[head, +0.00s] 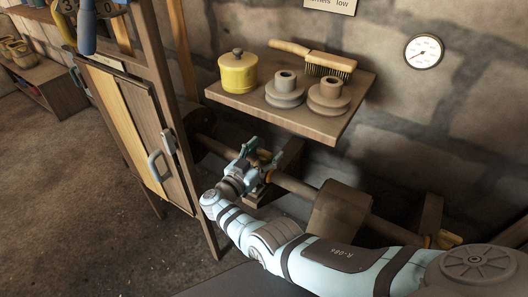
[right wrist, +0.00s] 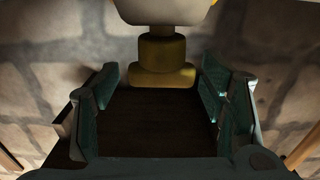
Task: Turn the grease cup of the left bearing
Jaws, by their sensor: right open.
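My right gripper (head: 256,158) is open at the left bearing on the shaft (head: 298,187), below the wall shelf. In the head view the gripper covers most of this bearing, and only a little yellow of the grease cup (head: 264,155) shows. In the right wrist view a stepped brass-coloured part (right wrist: 163,50), apparently the grease cup, stands beyond the open fingers (right wrist: 160,98), with a pale rounded part above it. The fingers are to either side, with gaps; no contact shows. My left gripper is not in view.
The shelf (head: 228,98) above holds a yellow lidded pot (head: 238,73), two grey flanged parts (head: 285,90) and a brush (head: 325,62). A wooden cabinet (head: 128,130) with a pale blue handle stands left of the gripper. A brown drum (head: 338,212) sits on the shaft to the right.

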